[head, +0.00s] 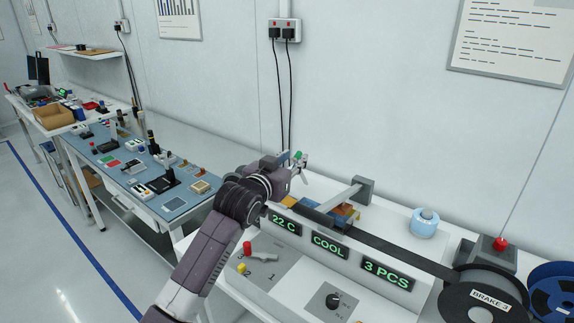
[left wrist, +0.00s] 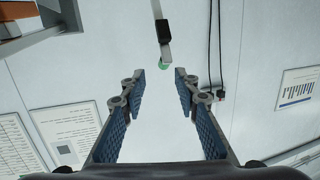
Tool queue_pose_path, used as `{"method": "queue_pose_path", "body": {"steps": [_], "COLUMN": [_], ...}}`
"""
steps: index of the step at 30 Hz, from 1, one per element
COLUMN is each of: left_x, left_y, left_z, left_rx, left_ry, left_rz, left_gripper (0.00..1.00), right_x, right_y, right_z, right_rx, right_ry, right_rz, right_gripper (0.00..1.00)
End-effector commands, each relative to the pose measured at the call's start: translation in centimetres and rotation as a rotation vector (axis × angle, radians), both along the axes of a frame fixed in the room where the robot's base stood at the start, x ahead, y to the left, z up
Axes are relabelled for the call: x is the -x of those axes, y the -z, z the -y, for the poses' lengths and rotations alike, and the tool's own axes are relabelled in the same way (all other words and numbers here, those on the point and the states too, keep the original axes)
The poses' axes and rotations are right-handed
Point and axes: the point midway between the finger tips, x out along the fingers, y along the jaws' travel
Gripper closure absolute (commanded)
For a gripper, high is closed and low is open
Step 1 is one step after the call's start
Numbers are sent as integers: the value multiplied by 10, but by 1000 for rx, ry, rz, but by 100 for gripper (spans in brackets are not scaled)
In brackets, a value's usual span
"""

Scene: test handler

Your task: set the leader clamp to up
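A green-tipped lever, which looks like the leader clamp, shows in the left wrist view (left wrist: 163,52) as a pale bar with a dark block and a green end. It lies just beyond the gap between my left fingertips, apart from both fingers. My left gripper (left wrist: 161,84) is open and empty. In the head view my left gripper (head: 297,166) is at the back left end of the test handler (head: 300,254), with a small green tip (head: 298,155) beside its fingers. My wrist hides the lever's base. My right gripper is not in view.
The handler's front has green displays (head: 328,246), a plate with red and yellow knobs (head: 265,270) and a black dial (head: 333,300). A dark tape runs to a reel (head: 480,305). A blue-topped bench (head: 120,160) stands left.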

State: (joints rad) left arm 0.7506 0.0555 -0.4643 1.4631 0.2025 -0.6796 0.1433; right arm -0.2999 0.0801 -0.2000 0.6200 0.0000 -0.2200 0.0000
Motion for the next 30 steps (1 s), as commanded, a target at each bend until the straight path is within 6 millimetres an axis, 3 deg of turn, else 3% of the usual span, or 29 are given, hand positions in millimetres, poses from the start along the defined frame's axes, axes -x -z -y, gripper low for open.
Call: {"method": "queue_pose_path", "body": {"steps": [9,21,26,30], "left_x": [30,35,37,50], "left_y": [-3,-4,5,34], "left_z": [-13,-15,-14,-15], "left_rx": [-1,-1,46,265], "left_ry": [0,0,7,43], "left_rz": [-2,-2,-4,-16], "left_gripper": [71,71,88,100], "right_x": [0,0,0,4], "right_y": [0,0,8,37], "right_z": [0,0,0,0], "right_rx": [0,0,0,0], "right_ry": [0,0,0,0], "right_rz": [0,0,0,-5], "right_gripper": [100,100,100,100]}}
